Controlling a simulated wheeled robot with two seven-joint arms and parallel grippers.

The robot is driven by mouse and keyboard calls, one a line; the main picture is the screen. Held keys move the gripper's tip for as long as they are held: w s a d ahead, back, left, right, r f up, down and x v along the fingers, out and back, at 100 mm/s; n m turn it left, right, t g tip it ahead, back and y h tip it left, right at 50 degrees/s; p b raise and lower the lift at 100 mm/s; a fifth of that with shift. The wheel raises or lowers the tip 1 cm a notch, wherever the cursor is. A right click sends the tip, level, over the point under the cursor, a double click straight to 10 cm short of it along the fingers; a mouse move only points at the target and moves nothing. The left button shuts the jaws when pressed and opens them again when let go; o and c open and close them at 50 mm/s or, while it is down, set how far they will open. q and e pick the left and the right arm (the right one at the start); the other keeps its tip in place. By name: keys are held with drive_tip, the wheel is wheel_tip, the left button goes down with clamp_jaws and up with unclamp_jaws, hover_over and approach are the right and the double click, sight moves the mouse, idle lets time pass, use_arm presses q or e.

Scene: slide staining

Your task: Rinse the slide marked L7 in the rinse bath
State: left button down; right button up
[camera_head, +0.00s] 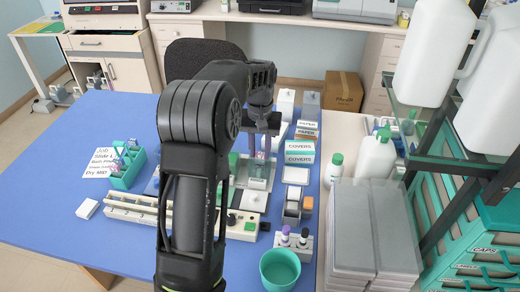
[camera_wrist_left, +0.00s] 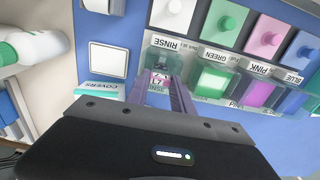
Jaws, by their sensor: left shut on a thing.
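My left gripper (camera_head: 263,148) is over the staining baths, pointing down. In the left wrist view its fingers (camera_wrist_left: 168,90) are shut on a slide (camera_wrist_left: 157,80) with a pinkish label; the marking is too small to read surely. The slide is at the clear bath labelled RINSE (camera_wrist_left: 171,45). Whether its lower end is in the liquid is hidden. In the head view the slide is a small pale shape between the fingers. The green bath (camera_wrist_left: 212,82) and the pink bath (camera_wrist_left: 256,92) stand beside the rinse bath. My right gripper is not in view.
A blue bath (camera_wrist_left: 291,100) adjoins the pink one. Lids with knobs, one green (camera_wrist_left: 227,22), lie behind the baths. The left blue mat (camera_head: 60,205) is mostly clear.

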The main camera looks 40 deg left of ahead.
use_arm(q)
drive_tip(key=shift+r, duration=0.15)
wheel_tip(320, 180, up, 5)
drive_tip(key=p, duration=0.4)
drive_tip(key=shift+r, duration=2.2)
